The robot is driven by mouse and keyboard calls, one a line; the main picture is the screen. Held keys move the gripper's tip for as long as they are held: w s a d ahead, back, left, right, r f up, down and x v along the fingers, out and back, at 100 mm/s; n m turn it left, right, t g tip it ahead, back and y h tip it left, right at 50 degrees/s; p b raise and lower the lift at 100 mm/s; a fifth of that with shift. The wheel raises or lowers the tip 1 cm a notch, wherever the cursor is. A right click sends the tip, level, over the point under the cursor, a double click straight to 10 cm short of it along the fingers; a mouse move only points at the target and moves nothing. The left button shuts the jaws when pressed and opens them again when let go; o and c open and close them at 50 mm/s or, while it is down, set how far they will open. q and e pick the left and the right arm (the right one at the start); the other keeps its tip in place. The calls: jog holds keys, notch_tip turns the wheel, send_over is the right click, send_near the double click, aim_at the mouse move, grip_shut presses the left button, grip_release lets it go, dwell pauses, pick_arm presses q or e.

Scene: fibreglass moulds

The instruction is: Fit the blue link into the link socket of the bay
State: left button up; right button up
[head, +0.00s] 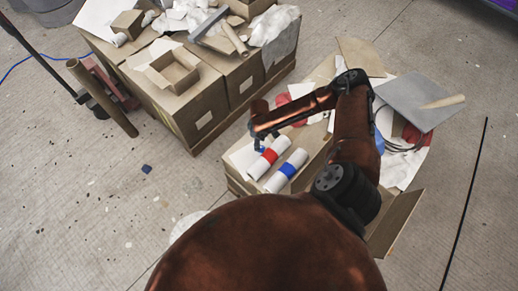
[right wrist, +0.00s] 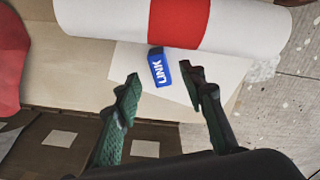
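The blue link (right wrist: 160,68), a small block with white "LINK" lettering, lies on a white sheet in the right wrist view. In the head view a bit of blue (head: 262,149) shows beside my right gripper. My right gripper (head: 257,141) is over the near-left part of the cardboard surface. In the right wrist view its two green-black fingers (right wrist: 160,88) are spread apart, with the link between and just beyond the tips; no contact is clear. I cannot make out the bay's link socket. My left gripper is not in view.
A white roll with a red band (head: 268,157) lies close beside the link, and a roll with a blue band (head: 286,171) is next to it. Cardboard boxes (head: 185,100) stand to the left. A grey panel (head: 415,98) lies at right.

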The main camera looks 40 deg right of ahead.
notch_tip(320, 180, down, 5)
jog(key=shift+w+f+b, duration=0.1)
jog(key=shift+f+b, duration=0.05)
jog(key=shift+b, duration=0.7)
jog(key=shift+c, duration=0.2)
grip_shut()
